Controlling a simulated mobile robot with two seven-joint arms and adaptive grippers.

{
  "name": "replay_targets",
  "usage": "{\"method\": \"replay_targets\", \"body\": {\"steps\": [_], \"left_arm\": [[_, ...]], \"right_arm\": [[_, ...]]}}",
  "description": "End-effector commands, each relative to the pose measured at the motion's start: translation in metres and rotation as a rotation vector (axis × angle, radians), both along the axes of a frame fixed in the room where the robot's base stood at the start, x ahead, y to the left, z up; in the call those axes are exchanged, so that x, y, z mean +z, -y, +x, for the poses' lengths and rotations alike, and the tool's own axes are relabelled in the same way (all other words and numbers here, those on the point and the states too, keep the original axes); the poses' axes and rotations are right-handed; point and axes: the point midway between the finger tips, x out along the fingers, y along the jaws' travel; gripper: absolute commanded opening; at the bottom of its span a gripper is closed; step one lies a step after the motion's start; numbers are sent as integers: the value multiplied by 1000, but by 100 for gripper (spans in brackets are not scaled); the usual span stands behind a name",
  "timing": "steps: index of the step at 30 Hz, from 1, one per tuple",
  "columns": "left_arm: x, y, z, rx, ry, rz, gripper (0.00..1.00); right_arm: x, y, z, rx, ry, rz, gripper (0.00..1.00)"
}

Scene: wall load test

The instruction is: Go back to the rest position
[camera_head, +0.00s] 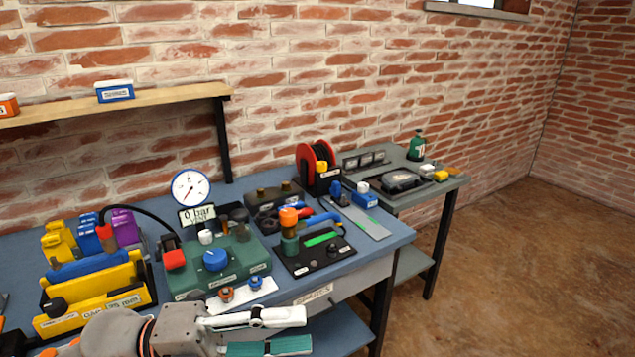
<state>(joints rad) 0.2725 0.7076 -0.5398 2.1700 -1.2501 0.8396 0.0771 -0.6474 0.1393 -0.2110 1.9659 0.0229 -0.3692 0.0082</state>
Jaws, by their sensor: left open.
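My left gripper (285,331) is at the bottom of the head view, in front of the blue workbench (395,238). Its white finger and a green-padded finger point right and stand apart, with nothing seen between them. The gripper covers part of the bench front near the yellow tool holder (120,305). A green pump unit (240,258) with red and blue knobs stands behind it, with a round pressure gauge (190,188) above. My right gripper does not show in this view.
A black panel (318,252), a red hose reel (315,160) and small blue parts sit on the bench. A grey side table (440,185) with a green bottle (416,146) stands behind right. A wooden shelf (160,97) is upper left. The floor (520,270) at right is clear.

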Motion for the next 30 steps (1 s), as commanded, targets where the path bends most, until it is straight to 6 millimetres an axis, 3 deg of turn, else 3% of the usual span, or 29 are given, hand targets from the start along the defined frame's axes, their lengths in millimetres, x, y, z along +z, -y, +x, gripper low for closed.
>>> {"method": "replay_targets", "body": {"steps": [4, 7, 10, 13, 17, 21, 25, 30], "left_arm": [[-7, -14, 40, 222, -264, -273, 41], [-36, -38, 70, 402, -462, -415, 41], [-89, -68, 90, 598, -680, -521, 41], [-152, -98, 93, 779, -885, -583, 41], [-235, -126, 73, 979, -1129, -617, 41], [-315, -147, 30, 1158, -1367, -617, 41], [-368, -156, -12, 1272, -1537, -601, 41], [-401, -160, -47, 1347, -1656, -581, 41]], "right_arm": [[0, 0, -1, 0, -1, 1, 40], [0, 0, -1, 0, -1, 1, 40], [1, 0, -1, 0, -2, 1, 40], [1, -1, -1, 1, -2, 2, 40], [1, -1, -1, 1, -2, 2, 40], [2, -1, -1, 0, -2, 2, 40], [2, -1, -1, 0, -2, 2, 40], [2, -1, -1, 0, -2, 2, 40]]}}
